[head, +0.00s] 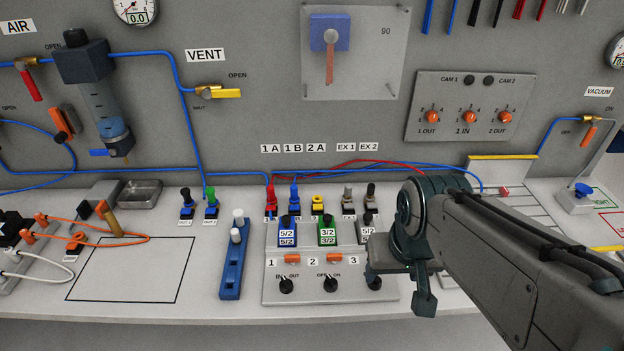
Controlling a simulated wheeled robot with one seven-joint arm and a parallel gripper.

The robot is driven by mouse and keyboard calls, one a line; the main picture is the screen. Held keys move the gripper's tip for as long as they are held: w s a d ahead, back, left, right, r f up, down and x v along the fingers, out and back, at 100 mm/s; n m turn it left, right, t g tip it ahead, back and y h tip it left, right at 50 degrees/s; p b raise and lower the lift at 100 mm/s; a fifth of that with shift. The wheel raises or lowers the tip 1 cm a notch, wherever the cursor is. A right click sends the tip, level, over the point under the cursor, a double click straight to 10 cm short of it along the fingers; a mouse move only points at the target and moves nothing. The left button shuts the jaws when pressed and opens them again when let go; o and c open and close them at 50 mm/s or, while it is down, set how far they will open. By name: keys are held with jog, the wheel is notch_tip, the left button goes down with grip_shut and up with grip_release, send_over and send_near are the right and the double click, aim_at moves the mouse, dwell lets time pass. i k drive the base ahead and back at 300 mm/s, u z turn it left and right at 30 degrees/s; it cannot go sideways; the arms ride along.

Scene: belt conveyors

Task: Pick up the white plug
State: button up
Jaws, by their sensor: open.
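Two white plugs stand upright in the blue rack on the bench, left of the valve panel. One white plug (238,216) is at the rack's far end, and the other white plug (235,235) is just nearer. The blue rack (231,274) has several empty holes along its near part. My gripper (398,288) is open at the right edge of the valve panel, well to the right of the plugs and apart from them. I see nothing between its fingers. Part of the panel is hidden behind my arm.
The valve panel (330,291) carries knobs, orange switches and upright coloured fittings between rack and gripper. Red and blue hoses (340,167) run behind it. A metal tray (139,194) sits at the back left. The outlined rectangle (130,270) left of the rack is mostly clear.

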aim_at(238, 213)
jog(key=k, duration=1.3)
jog(key=u, duration=0.65)
jog(key=i, duration=1.3)
jog(key=z, duration=0.6)
